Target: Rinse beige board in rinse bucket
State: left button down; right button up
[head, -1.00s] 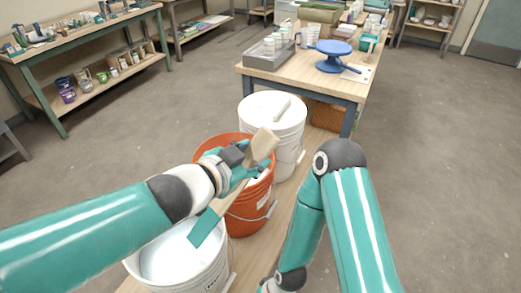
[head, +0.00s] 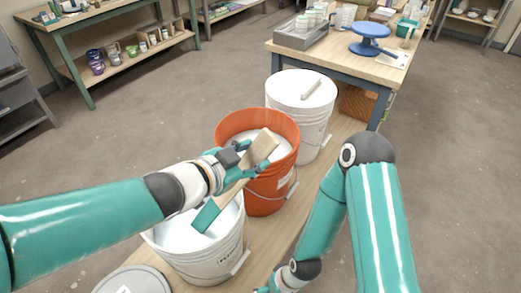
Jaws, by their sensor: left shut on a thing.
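My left gripper (head: 237,160) is shut on the beige board (head: 262,146). The board is tilted, with its beige end up at the right and a teal-coloured end down at the left. The teal end overlaps the opening of the front white bucket (head: 212,263), which holds pale liquid; I cannot tell whether it touches the liquid. The orange bucket (head: 263,196) stands just behind, also with pale contents, partly hidden by my gripper and the board. The bucket labels are unreadable. My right gripper (head: 268,289) is cut off at the bottom edge.
A back white bucket (head: 310,130) has a pale bar (head: 312,89) across its top. A grey lid (head: 133,285) lies at the bottom left. The buckets stand on a wooden bench (head: 275,228). A worktable (head: 348,67) with a blue turntable (head: 370,31) stands beyond.

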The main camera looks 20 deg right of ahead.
aim_at(231, 193)
pick_arm(q)
jog(key=shift+w+a+f+b, duration=0.2)
jog(key=shift+a+f+b, duration=0.55)
jog(key=shift+f, duration=0.6)
jog(key=shift+w+a+f+b, duration=0.2)
jog(key=shift+a+f+b, duration=0.55)
jog(key=shift+f, duration=0.55)
jog(key=shift+w+a+f+b, duration=0.2)
jog(key=shift+a+f+b, duration=0.35)
jog(key=shift+a+f, duration=0.6)
jog(key=shift+d+f, duration=0.15)
jog(key=shift+f, duration=0.2)
